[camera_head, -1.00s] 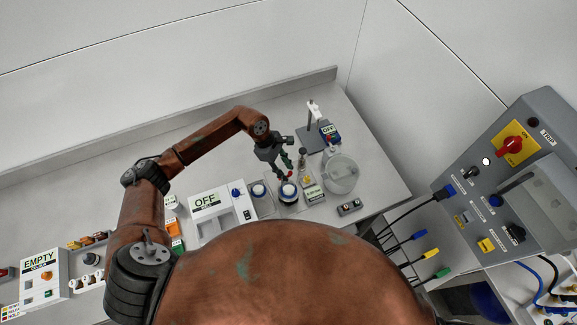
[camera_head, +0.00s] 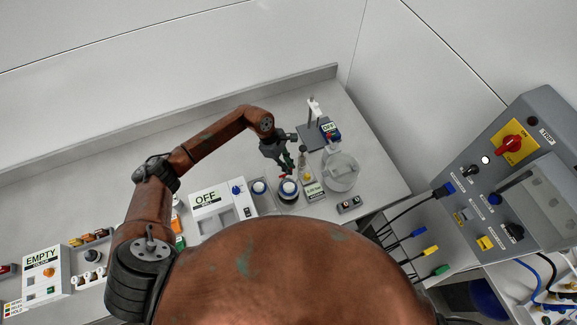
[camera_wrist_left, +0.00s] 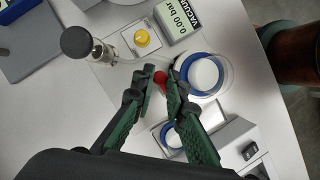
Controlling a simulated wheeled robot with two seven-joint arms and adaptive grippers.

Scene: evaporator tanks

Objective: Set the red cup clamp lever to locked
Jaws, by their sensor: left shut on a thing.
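The red cup clamp lever (camera_wrist_left: 161,78) shows as a small red knob between my left gripper's fingertips in the left wrist view. It sits beside a round cup with a blue ring and white top (camera_wrist_left: 203,73). In the head view the red lever (camera_head: 284,176) is a small red spot at the back edge of that cup (camera_head: 289,188). My left gripper (camera_wrist_left: 164,80) is nearly shut with the red knob between its fingers; its fingertips hide part of the lever. The lever's full angle cannot be made out. My right gripper is not in view.
A vacuum display (camera_wrist_left: 184,22) and a yellow knob (camera_wrist_left: 142,38) are close by. A metal fitting with a dark round top (camera_wrist_left: 77,42) stands to the left. A second blue-ringed cup (camera_head: 259,188) and a glass vessel (camera_head: 341,172) flank the cup. A control panel (camera_head: 510,185) stands right.

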